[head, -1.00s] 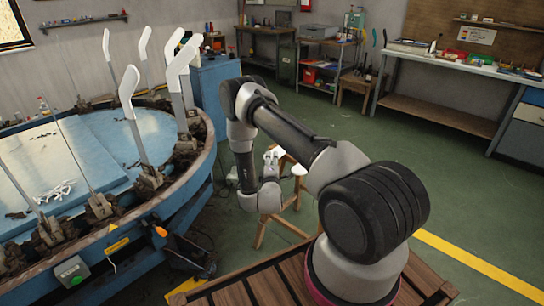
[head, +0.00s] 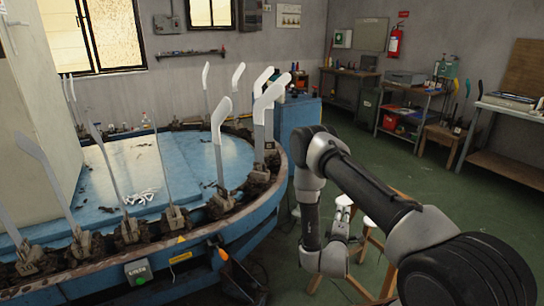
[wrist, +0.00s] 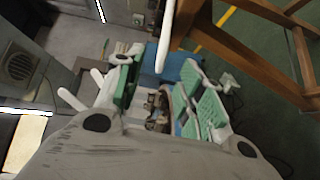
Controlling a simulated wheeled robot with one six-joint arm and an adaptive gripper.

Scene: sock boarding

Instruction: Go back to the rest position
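My arm is folded beside the round blue machine, with its elbow high and its forearm hanging down. My gripper (head: 342,210) is low at the end of it, in front of a wooden stool and clear of the machine. In the wrist view its two green-padded fingers (wrist: 158,92) stand apart, and I see nothing held between them. The blue machine table (head: 185,172) carries upright boards around its rim. Several boards have white tops, such as the near white-topped board (head: 219,125); others on the left look bare and grey.
A wooden stool (head: 376,245) stands close behind my gripper. A blue cabinet (head: 298,118) is behind the machine. A crumpled white bundle (head: 141,197) lies on the tabletop. Workbenches line the far wall, and open green floor (head: 400,170) lies in between.

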